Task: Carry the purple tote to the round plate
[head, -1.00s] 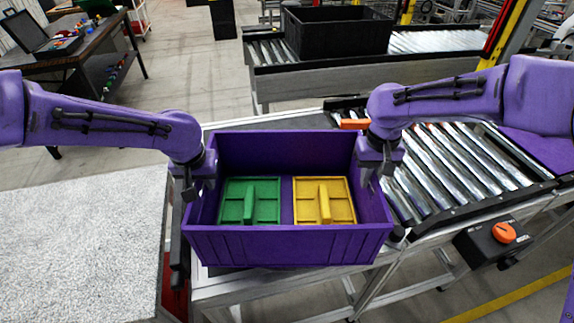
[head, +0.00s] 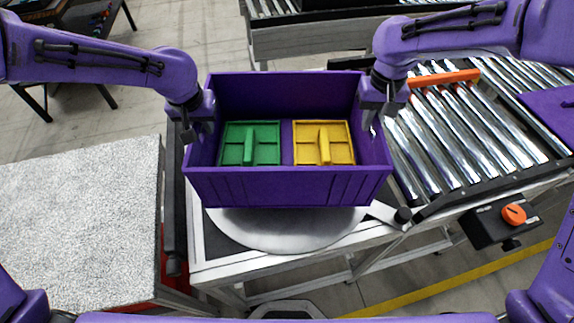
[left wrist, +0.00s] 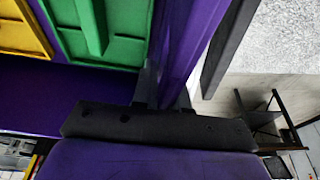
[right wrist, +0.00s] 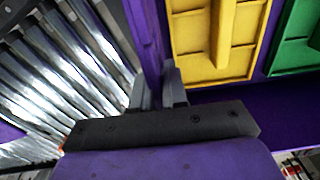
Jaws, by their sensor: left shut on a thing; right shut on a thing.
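The purple tote (head: 287,188) is upright in the middle of the head view, with a green divided insert (head: 236,145) and a yellow divided insert (head: 338,148) inside. My left gripper (head: 202,132) is shut on the tote's left wall; the left wrist view shows its fingers (left wrist: 163,90) on either side of the purple wall. My right gripper (head: 371,122) is shut on the tote's right wall, with its fingers (right wrist: 160,88) also showing in the right wrist view. The round plate (head: 285,234) is grey and flat, partly hidden behind the tote's front. I cannot tell the gap between tote and plate.
A roller conveyor (head: 455,120) with an orange block (head: 444,78) lies to the right. A control box with an orange knob (head: 513,214) hangs on its front edge. A speckled light-grey surface (head: 75,225) stands at the left. Another conveyor (head: 320,38) is behind.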

